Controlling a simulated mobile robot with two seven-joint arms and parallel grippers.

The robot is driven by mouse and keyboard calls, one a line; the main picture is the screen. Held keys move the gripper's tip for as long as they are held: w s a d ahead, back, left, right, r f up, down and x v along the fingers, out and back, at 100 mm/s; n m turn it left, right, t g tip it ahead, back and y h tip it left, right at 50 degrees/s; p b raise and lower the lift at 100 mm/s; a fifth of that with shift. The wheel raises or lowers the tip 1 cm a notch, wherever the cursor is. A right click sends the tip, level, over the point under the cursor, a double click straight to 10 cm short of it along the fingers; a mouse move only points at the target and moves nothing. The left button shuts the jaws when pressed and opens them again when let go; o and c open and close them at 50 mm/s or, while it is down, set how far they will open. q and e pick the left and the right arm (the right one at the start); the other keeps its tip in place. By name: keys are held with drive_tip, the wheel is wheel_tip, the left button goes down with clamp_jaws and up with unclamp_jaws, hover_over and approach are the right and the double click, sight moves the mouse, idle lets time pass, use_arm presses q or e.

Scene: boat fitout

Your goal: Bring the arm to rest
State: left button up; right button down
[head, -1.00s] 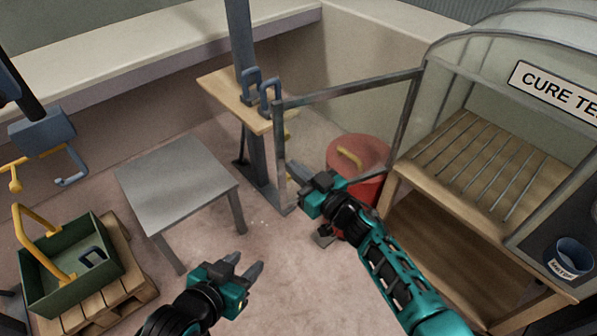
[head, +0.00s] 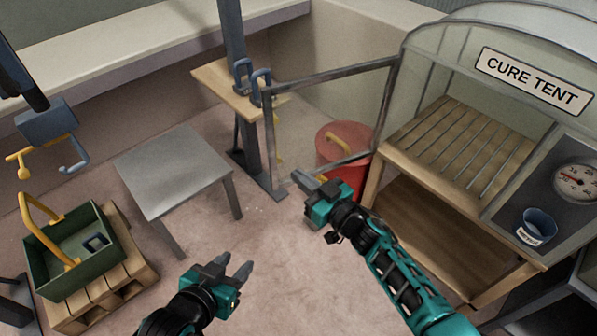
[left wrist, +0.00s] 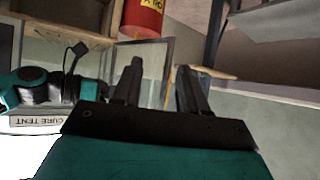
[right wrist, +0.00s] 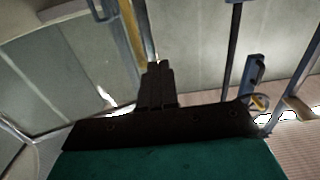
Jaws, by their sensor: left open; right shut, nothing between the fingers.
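My right arm reaches in from the lower right of the head view. Its gripper (head: 305,186) is shut and empty, in front of the open framed door of the cure tent and left of the red bin. In the right wrist view its fingers (right wrist: 157,85) are together with nothing between them. My left gripper (head: 234,272) is open and empty above the floor at the bottom of the head view. In the left wrist view its two fingers (left wrist: 160,88) stand apart.
The cure tent (head: 545,130) stands at the right with slatted shelf, gauge (head: 576,182) and blue cup (head: 537,228). A red bin (head: 350,140) stands beside it. A grey table (head: 172,170) is left of centre. A green crate (head: 60,278) sits on a pallet (head: 140,268). Floor between is clear.

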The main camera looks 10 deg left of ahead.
use_arm(q)
drive_tip(key=shift+s, duration=0.25)
use_arm(e)
drive_tip(key=shift+s+d, duration=0.2)
drive_tip(key=shift+s, duration=0.1)
use_arm(q)
drive_tip(key=r+p, duration=0.1)
drive_tip(key=a+r+p, duration=0.1)
drive_tip(key=p, duration=0.2)
drive_tip(key=shift+s+a+r+y, duration=0.2)
drive_tip(key=shift+s+r+y, duration=0.1)
drive_tip(key=shift+r, duration=0.1)
use_arm(e)
drive_tip(key=s+d+f+m+g+h, duration=0.1)
drive_tip(key=s+d+m+h, duration=0.6)
drive_tip(key=s+d, duration=1.3)
drive_tip(key=d+h, duration=0.2)
drive_tip(key=h, duration=0.2)
drive_tip(key=shift+d+f+h, duration=0.3)
drive_tip(key=shift+d+f, duration=0.05)
use_arm(q)
drive_tip(key=shift+d, duration=0.15)
drive_tip(key=shift+w+r+p, duration=0.1)
drive_tip(key=shift+p, duration=0.2)
